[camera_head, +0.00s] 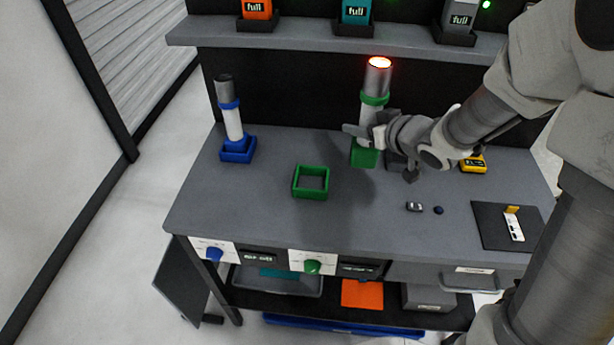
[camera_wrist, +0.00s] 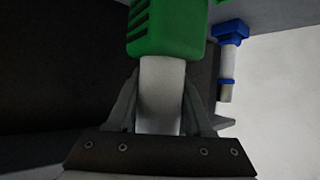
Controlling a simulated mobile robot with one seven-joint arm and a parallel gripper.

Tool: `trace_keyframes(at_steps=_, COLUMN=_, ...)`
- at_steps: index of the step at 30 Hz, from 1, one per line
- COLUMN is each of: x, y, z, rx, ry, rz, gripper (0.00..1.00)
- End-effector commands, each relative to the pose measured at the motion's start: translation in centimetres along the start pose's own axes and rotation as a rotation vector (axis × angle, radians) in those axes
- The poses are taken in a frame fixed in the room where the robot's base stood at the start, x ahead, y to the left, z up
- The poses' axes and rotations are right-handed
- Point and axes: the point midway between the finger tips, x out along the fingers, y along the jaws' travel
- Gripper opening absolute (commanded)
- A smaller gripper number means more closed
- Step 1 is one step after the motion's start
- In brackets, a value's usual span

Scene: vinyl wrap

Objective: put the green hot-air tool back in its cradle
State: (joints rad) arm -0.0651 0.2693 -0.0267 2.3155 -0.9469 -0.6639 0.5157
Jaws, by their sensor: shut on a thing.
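The green hot-air tool (camera_head: 363,156) is upright in my gripper, with a green base, a green collar and a grey nozzle whose tip glows red-orange. My gripper (camera_head: 368,132) is shut on its pale middle; the wrist view shows the fingers (camera_wrist: 160,105) on either side of the white barrel, next to the green base (camera_wrist: 165,28). The green cradle (camera_head: 311,183), a square open-topped frame, stands empty on the bench, to the left of the tool and nearer the front. I cannot tell exactly how high the tool is above the bench.
A blue tool (camera_head: 232,122) stands in a blue cradle (camera_head: 237,151) at the left. A yellow item (camera_head: 473,164) is right of my gripper. Small parts (camera_head: 414,206) and a dark mat (camera_head: 492,228) lie at the right. A shelf (camera_head: 300,32) runs behind.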

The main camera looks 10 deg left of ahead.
Motion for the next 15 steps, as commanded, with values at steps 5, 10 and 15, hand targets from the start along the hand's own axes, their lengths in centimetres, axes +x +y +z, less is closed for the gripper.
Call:
trace_keyframes(at_steps=5, x=2.0, y=-2.1, z=0.7, rx=-0.003, ry=0.001, rz=-0.009, gripper=0.0)
trace_keyframes(at_steps=10, x=4.8, y=-4.8, z=1.5, rx=-0.004, ry=0.002, rz=-0.009, gripper=0.0)
trace_keyframes(at_steps=15, x=7.2, y=-7.4, z=2.1, rx=-0.003, ry=0.002, rz=-0.008, gripper=0.0)
